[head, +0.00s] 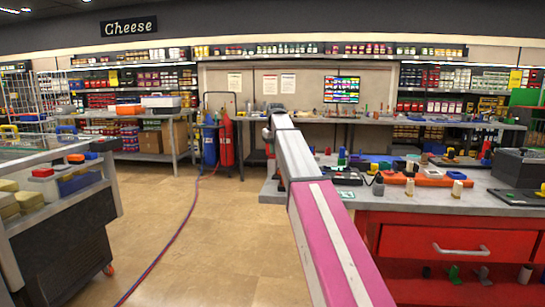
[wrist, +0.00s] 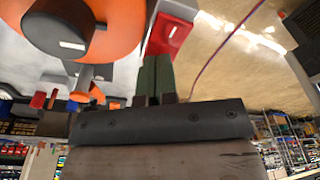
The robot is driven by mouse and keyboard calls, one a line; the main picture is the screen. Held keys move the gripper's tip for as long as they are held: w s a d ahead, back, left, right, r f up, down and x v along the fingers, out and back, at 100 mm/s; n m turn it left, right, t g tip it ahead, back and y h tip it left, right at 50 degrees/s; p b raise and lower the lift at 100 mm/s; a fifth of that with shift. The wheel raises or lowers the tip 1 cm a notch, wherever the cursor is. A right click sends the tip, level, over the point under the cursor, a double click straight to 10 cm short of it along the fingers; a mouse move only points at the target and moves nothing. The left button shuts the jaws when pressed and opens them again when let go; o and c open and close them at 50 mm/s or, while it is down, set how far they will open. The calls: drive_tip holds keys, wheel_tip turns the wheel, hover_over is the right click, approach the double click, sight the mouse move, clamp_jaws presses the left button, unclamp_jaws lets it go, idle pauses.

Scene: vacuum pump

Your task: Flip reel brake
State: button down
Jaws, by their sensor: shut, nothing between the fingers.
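My gripper (wrist: 158,98) shows in the wrist view with its two dark green fingers together and nothing between them. A large orange round part with a dark grey hub (wrist: 60,28) is close to the camera at upper left, apart from the fingertips in the picture. I cannot tell which part is the reel brake. In the head view my pink and grey arm reaches forward, and I cannot make out the fingers.
A grey-topped bench with red drawers (head: 440,225) and many small parts stands at right. A dark cart (head: 65,235) stands at left. A red cylinder (head: 228,143) and a blue one (head: 210,147) stand behind. A thin hose (head: 165,250) crosses the otherwise open floor.

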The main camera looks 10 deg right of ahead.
drive_tip(key=shift+f, duration=0.15)
drive_tip(key=shift+r, duration=3.55)
